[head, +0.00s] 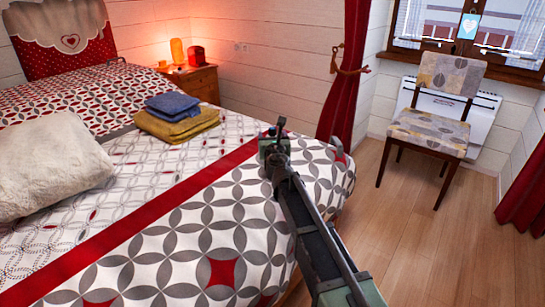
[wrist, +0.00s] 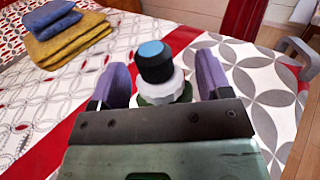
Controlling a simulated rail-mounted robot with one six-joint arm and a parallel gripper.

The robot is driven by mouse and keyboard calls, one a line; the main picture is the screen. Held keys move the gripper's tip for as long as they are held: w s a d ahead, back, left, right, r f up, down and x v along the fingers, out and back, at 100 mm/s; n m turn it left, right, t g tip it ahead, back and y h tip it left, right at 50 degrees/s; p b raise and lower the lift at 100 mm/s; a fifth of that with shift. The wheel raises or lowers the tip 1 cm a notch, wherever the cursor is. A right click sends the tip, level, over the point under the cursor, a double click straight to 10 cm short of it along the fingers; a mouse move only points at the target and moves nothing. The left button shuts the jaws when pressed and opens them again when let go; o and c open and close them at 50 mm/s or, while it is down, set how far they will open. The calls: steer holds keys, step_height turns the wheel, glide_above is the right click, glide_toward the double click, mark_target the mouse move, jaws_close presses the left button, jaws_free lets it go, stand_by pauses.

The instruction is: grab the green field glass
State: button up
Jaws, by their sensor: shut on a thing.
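The green field glass (wrist: 154,64) stands between my gripper's fingers in the wrist view. It shows a black top with a light blue end, a white ribbed ring and a green part below. My gripper (wrist: 160,84) has one purple finger on each side and is shut on it. The lower part of the field glass is hidden behind the gripper's body. In the head view my gripper (head: 275,131) is over the bed's right side, and the arm hides most of the field glass there.
The bed (head: 170,230) has a patterned cover with a red stripe. Folded blue and yellow towels (head: 177,125) and a white pillow (head: 50,165) lie on it. A grey curved piece (head: 340,150) is at the bed's right edge. A chair (head: 430,130) stands right, with clear floor before it.

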steer(key=shift+c, duration=1.3)
